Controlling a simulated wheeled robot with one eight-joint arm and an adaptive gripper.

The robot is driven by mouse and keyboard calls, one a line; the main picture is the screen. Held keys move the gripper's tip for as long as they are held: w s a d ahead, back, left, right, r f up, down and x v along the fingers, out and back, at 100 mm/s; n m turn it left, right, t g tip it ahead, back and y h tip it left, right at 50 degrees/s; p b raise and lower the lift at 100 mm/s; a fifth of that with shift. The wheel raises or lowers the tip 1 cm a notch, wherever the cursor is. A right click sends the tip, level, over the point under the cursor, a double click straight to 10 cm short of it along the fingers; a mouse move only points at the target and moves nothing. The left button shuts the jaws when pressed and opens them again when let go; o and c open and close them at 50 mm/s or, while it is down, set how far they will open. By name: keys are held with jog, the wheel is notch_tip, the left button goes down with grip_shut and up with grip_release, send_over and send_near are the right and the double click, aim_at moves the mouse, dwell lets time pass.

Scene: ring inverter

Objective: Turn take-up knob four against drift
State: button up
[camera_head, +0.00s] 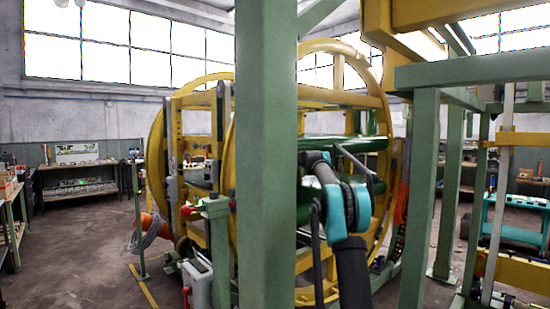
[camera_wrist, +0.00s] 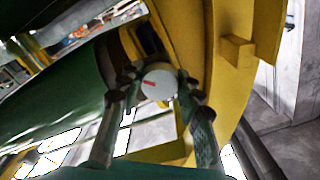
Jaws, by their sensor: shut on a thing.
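A round white knob (camera_wrist: 159,92) with a short red mark on its face is at the centre of the wrist view, by a yellow frame member (camera_wrist: 232,85). The red mark lies nearly level, slightly tilted. My gripper (camera_wrist: 157,80) has one finger on each side of the knob and is shut on it. No number shows on the knob, so I cannot tell which one it is. In the head view my arm reaches towards the large yellow ring (camera_head: 378,100); the knob and fingertips cannot be made out there.
A thick green post (camera_head: 266,150) stands in front of the ring and blocks the middle of the head view. A green cylinder (camera_wrist: 50,115) lies left of my fingers. Another green frame (camera_head: 420,190) stands right of my arm. Open floor (camera_head: 75,235) shows at left.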

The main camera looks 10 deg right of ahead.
jog(key=n, duration=0.6)
jog(key=shift+n, duration=0.3)
dwell(0.5)
jog(key=o, duration=1.2)
jog(key=v, duration=1.2)
